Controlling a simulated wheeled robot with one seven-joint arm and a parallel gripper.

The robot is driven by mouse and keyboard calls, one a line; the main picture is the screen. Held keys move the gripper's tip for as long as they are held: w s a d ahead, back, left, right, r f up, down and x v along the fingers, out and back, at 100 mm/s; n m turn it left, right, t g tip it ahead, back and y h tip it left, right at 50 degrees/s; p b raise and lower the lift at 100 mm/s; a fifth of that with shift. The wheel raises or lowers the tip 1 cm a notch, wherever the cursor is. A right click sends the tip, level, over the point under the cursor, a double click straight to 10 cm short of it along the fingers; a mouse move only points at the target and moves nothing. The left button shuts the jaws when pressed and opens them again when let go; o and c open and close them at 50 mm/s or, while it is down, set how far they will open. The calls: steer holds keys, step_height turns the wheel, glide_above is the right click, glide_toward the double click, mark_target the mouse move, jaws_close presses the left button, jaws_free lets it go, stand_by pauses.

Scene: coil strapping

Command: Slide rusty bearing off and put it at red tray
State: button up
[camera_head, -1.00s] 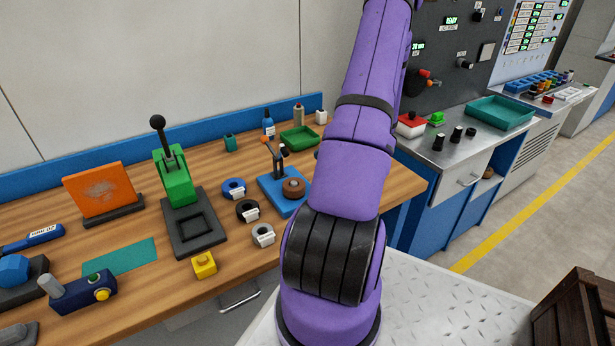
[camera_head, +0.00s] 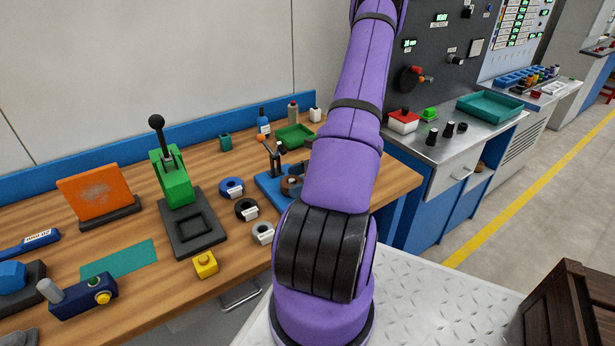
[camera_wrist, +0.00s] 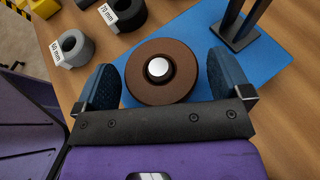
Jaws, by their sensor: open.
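The rusty bearing is a brown ring (camera_wrist: 138,87) around a silver-topped post on a blue base plate (camera_wrist: 268,62). In the head view the bearing (camera_head: 289,186) is partly hidden behind my purple arm. My gripper (camera_wrist: 161,68) is open in the wrist view, with one dark blue finger on each side of the bearing. The right finger looks very close to its edge; I cannot tell whether either touches. My gripper does not show in the head view. I see no red tray; a green tray (camera_head: 295,133) stands at the bench's back.
Blue (camera_head: 231,188), black (camera_head: 246,209) and grey (camera_head: 262,233) rings with labels lie left of the base plate. A dark upright stand (camera_wrist: 236,28) rises close to the right finger. A green lever press (camera_head: 177,182) stands further left. A teal tray (camera_head: 490,108) sits on the right counter.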

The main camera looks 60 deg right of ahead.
steer(key=shift+w+a+f, duration=0.2)
steer(key=shift+w+a, duration=0.05)
steer(key=shift+w, duration=0.2)
steer(key=c, duration=1.6)
steer(key=shift+r, duration=2.8)
steer(key=shift+c, duration=0.2)
